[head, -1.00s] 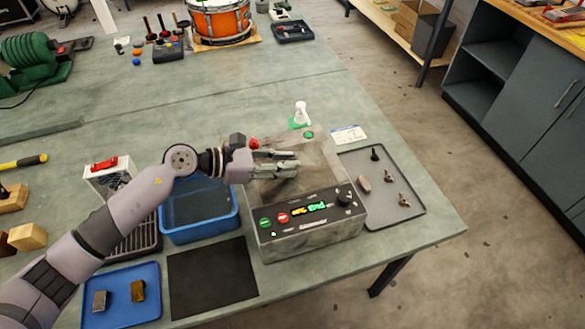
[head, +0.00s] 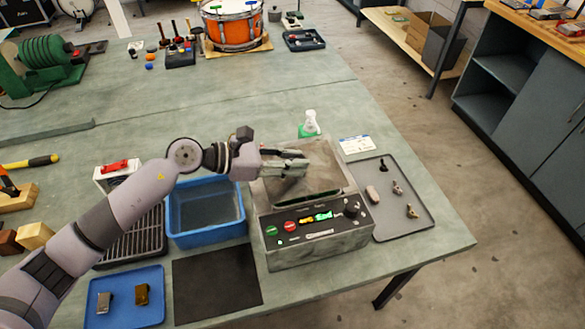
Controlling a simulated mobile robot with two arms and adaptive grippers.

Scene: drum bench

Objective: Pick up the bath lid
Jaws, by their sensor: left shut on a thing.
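The bath (head: 318,250) is a grey box with a dark control panel (head: 318,218) of lit green and red buttons, near the table's right front. The grey bath lid (head: 320,182) is over its top, and a rim shows around the lid's front and right side. My left gripper (head: 298,163) reaches in from the left above the bath and is shut on the lid. Its fingers hide the lid's handle. The lid looks slightly raised from the bath, though the gap is hard to judge. My right gripper is out of view.
A blue basin (head: 206,240) stands left of the bath, with a black mat (head: 215,285) in front of it. A grey tray (head: 425,222) with small parts lies at the right. A spray bottle (head: 311,122) and a white card (head: 356,144) are behind the bath.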

